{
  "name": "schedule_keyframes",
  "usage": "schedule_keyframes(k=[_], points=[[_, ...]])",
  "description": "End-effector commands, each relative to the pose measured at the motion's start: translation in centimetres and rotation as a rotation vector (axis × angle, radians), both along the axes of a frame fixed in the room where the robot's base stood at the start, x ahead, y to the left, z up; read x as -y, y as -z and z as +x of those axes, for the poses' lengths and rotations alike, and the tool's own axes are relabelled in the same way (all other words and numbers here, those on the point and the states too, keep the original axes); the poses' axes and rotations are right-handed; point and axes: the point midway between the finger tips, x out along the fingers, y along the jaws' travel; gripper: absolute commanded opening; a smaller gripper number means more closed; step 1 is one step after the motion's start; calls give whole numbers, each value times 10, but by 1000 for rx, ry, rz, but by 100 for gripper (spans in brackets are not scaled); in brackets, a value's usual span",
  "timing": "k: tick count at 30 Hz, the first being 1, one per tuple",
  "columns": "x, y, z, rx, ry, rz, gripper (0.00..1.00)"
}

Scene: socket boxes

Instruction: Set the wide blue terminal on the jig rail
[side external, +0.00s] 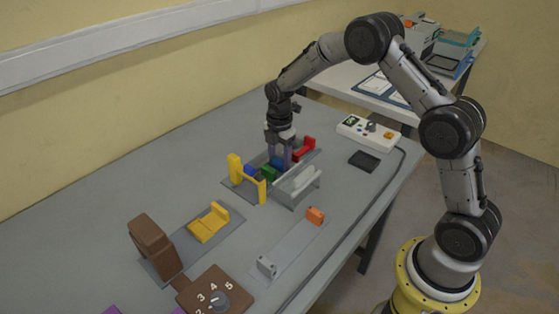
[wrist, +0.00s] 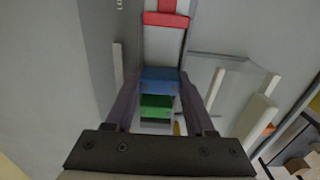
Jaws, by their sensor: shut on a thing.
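My gripper (side external: 281,164) points down over the jig at the back middle of the table. In the wrist view its fingers (wrist: 160,82) are closed on the sides of a wide blue terminal (wrist: 160,76). That blue terminal (side external: 277,161) shows only partly beside the fingers in the side view. A green terminal (wrist: 156,103) sits right next to it; in the side view the green piece (side external: 268,174) is in front of the fingers. Another blue piece (side external: 249,168) lies nearer the yellow end frame. The rail under the terminals is mostly hidden, and I cannot tell whether the held terminal touches it.
A yellow upright frame (side external: 235,167) and a red stop (side external: 304,149) bound the jig. A pale grey rack (side external: 295,183) stands alongside. A brown block (side external: 152,243), yellow cradle (side external: 209,222), orange-ended plate (side external: 290,245), dial box (side external: 213,292) and white control box (side external: 369,133) stand around.

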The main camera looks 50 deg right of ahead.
Motion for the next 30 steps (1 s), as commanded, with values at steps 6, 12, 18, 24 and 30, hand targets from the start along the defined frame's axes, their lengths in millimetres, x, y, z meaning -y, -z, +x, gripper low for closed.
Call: schedule_keyframes(k=[6, 12, 18, 24, 30], points=[[1, 12, -3, -11, 0, 0, 0], [1, 15, -3, -11, 0, 0, 1], [2, 17, -3, -11, -1, -1, 1], [2, 17, -3, -11, -1, -2, 1], [3, 17, -4, -12, -1, -2, 78]])
